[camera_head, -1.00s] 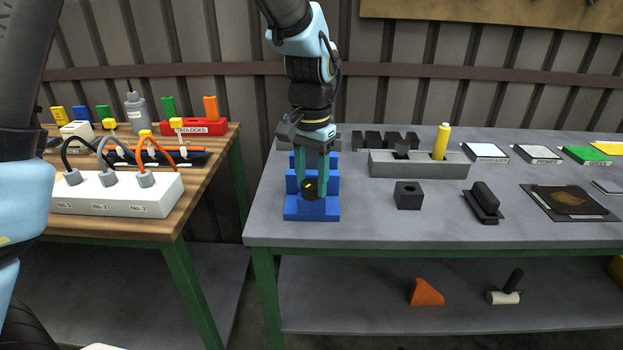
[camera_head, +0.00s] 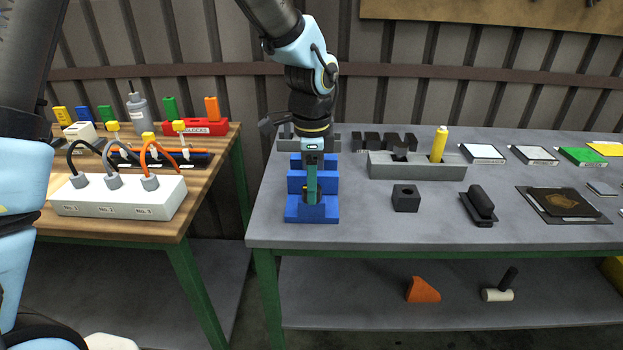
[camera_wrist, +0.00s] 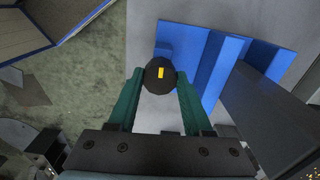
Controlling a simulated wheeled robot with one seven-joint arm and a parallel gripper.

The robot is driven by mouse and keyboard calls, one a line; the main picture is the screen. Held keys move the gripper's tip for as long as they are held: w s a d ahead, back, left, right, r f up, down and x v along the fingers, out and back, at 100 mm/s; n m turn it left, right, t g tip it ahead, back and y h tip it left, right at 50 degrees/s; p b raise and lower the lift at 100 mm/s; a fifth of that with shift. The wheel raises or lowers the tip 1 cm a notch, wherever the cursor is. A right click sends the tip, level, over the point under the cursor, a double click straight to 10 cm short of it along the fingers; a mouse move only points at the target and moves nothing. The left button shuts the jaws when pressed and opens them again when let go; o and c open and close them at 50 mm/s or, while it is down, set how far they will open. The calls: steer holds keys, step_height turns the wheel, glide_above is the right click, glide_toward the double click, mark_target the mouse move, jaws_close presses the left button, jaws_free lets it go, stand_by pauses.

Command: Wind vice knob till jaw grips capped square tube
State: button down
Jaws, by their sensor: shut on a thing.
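The blue vice (camera_head: 329,211) stands near the front left of the grey table, and its stepped jaws also show in the wrist view (camera_wrist: 214,68). My gripper (camera_head: 311,196) points down in front of it. In the wrist view, its two green fingers (camera_wrist: 160,78) are shut on the round black vice knob (camera_wrist: 152,84), one on each side. The knob has a yellow mark facing the camera. In the head view the fingers line up and mostly hide the knob. I cannot make out the capped square tube for certain; a dark grey bar (camera_wrist: 265,115) lies beyond the jaws.
A black block with a hole (camera_head: 405,203) and a black handled piece (camera_head: 480,207) stand to the right. The left table holds a white power strip (camera_head: 120,197). The tables are separated by a gap.

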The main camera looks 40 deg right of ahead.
steer(key=shift+r+m+p, duration=0.1)
steer(key=shift+m+p, duration=0.6)
steer(key=shift+m, duration=0.8)
steer(key=shift+c, duration=1.6)
jaws_free()
step_height(320, 180, up, 11)
steer(key=b, duration=0.2)
